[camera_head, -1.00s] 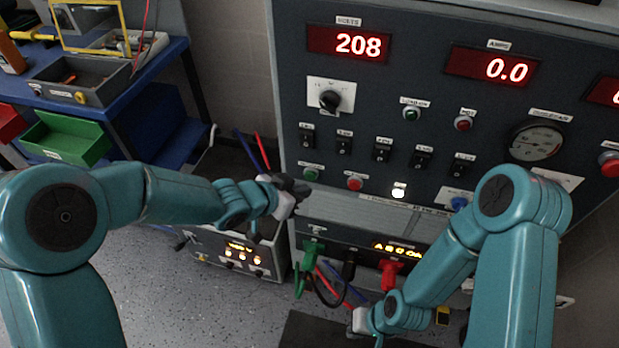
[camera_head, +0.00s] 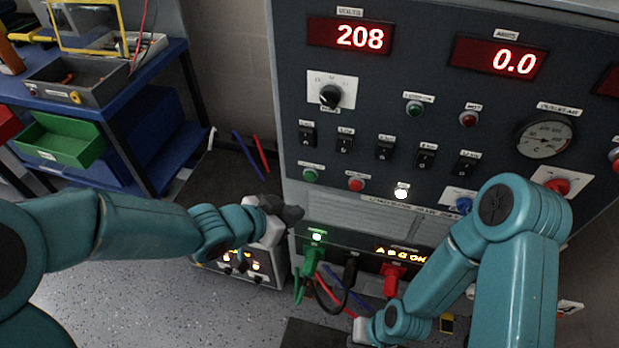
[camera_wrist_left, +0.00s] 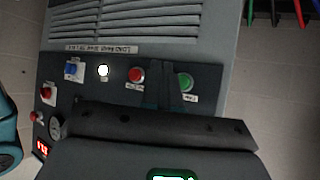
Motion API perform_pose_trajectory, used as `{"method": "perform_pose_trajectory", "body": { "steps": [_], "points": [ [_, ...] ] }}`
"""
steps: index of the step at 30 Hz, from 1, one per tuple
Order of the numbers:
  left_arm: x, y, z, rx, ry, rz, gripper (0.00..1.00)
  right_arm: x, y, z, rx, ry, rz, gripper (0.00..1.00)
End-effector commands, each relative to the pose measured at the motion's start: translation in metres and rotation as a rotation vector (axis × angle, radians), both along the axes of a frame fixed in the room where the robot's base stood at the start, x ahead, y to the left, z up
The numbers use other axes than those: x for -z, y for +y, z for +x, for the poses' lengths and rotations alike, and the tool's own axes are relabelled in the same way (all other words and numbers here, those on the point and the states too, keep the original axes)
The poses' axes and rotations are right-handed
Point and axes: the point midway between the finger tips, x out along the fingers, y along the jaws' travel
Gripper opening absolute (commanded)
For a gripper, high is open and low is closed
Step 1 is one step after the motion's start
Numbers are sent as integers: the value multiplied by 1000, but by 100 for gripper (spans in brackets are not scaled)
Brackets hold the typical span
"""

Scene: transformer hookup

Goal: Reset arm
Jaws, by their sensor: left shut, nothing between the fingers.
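My left gripper (camera_head: 290,212) is shut and empty in the head view, in front of the lower left of the grey control panel (camera_head: 400,90). It is below the green button (camera_head: 311,175) and left of the green plug (camera_head: 312,255). In the left wrist view the dark gripper body fills the lower middle, with the panel's green button (camera_wrist_left: 185,82) and red button (camera_wrist_left: 136,75) beyond it. My right arm bends down at the right. Its gripper end (camera_head: 362,332) is low in the picture, and its fingers cannot be made out.
Red displays read 208 and 0.0. A black plug (camera_head: 350,268) and red plug (camera_head: 393,278) sit in the lower strip, with hanging cables. A small box with lit knobs (camera_head: 250,262) stands on the floor. A blue shelf (camera_head: 120,75) with a green bin (camera_head: 60,142) is at left.

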Motion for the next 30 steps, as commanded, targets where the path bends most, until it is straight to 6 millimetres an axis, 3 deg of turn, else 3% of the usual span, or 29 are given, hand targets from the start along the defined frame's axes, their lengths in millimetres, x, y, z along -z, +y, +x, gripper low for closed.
{"method": "perform_pose_trajectory", "body": {
  "steps": [11, 13, 15, 17, 21, 24, 27, 30],
  "points": [
    [-1, 2, 1, -4, 1, 0, 0, -2, 0, 0, 0, 0, 0, 0],
    [0, 12, 3, -27, 30, 3, 0, -13, 0, 0, 0, 0, 0, 0],
    [21, 28, -4, -64, 126, 14, 0, -32, 0, 0, 0, 0, 0, 0],
    [50, 44, -21, -133, 263, 7, 0, -49, 0, 0, 0, 0, 0, 0],
    [118, 78, -94, -395, 655, -27, 0, -81, 0, 0, 0, -1, 0, 0],
    [149, 90, -152, -575, 887, -24, 0, -91, 0, 0, 0, 0, 0, 0],
    [166, 96, -188, -696, 1012, 0, 0, -89, 0, 0, 0, 0, 0, 0],
    [169, 101, -196, -762, 1041, 13, 0, -86, 0, 0, 0, 0, 0, 0]
  ]
}}
